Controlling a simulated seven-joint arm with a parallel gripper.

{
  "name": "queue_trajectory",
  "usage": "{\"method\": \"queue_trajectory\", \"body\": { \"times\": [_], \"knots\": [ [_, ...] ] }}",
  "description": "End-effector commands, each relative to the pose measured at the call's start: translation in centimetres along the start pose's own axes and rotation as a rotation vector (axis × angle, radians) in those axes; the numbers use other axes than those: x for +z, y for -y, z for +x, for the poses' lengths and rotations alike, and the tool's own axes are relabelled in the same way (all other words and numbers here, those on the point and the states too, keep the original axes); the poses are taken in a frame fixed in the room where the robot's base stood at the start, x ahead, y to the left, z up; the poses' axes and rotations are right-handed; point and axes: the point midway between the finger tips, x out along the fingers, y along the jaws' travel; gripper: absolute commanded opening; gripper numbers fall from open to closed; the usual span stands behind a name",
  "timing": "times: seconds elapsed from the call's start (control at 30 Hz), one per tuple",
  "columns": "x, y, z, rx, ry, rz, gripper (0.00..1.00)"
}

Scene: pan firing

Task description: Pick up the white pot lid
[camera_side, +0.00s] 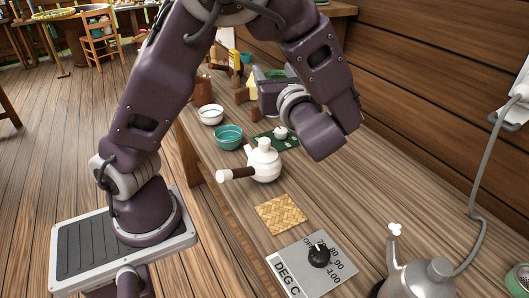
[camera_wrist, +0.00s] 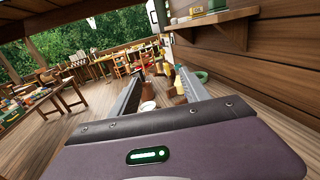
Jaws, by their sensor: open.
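A white pot (camera_side: 265,166) with a brown side handle stands on the wooden table in the side view. Its white lid (camera_side: 264,144) appears seated on top. A smaller white knobbed piece (camera_side: 281,133) sits on a green mat behind it; I cannot tell whether it is another lid. My gripper is above the table, beyond the pot and clear of it, pointing away toward the far end. In the wrist view my gripper (camera_wrist: 156,74) has its two grey fingers apart, with nothing held between them. The pot is not visible there.
A teal bowl (camera_side: 229,138) and a white bowl (camera_side: 211,115) stand left of the green mat (camera_side: 265,142). A woven mat (camera_side: 281,214), a grey dial panel (camera_side: 312,264) and a metal kettle (camera_side: 424,277) are nearer. A wooden wall (camera_side: 450,80) borders the right side.

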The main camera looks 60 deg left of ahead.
Motion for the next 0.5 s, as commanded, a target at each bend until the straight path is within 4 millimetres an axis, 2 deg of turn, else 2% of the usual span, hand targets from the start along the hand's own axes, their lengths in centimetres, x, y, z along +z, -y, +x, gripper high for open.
{"method": "queue_trajectory", "body": {
  "times": [0.03,0.1,0.3,0.4,0.5],
  "knots": [
    [-2.5,-0.2,0.2,0.008,0.006,0.015,0.54],
    [-6.2,-0.2,0.2,0.009,0.003,0.012,0.54],
    [-16.4,-0.2,0.1,0.007,-0.004,0.002,0.54],
    [-20.0,-0.1,0.1,0.007,-0.007,-0.004,0.54],
    [-21.6,-0.1,0.3,0.009,-0.009,-0.006,0.54]
  ]
}}
